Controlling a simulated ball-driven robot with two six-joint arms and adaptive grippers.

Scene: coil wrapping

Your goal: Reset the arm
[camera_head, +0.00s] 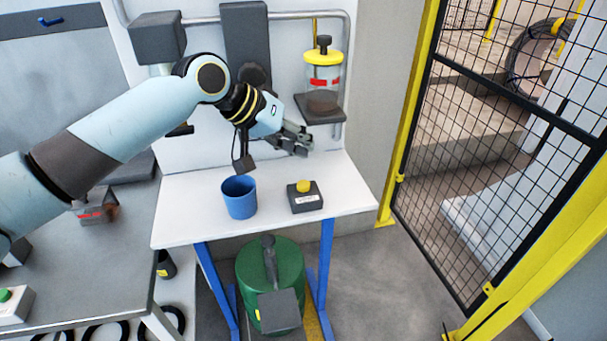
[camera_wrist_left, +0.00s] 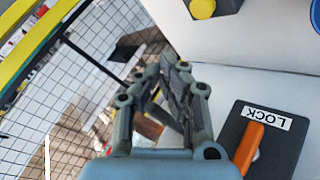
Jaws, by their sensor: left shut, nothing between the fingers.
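My left arm comes in from the left in the head view. Its gripper (camera_head: 297,139) hangs in the air above the back of the white table (camera_head: 185,222), pointing right, just below the dark shelf with the clear jar. The fingers are together and hold nothing. In the wrist view the left gripper (camera_wrist_left: 176,75) shows with its fingertips close together. A dark plate with a "LOCK" label and an orange lever (camera_wrist_left: 249,147) is at lower right there, apart from the fingers. My right gripper is not in view.
A blue cup (camera_head: 239,198) and a dark box with a yellow button (camera_head: 304,187) stand on the white table. A jar with a yellow lid (camera_head: 323,72) is on the shelf. A green canister (camera_head: 254,270) is below. A yellow-framed mesh fence (camera_head: 480,130) bounds the right.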

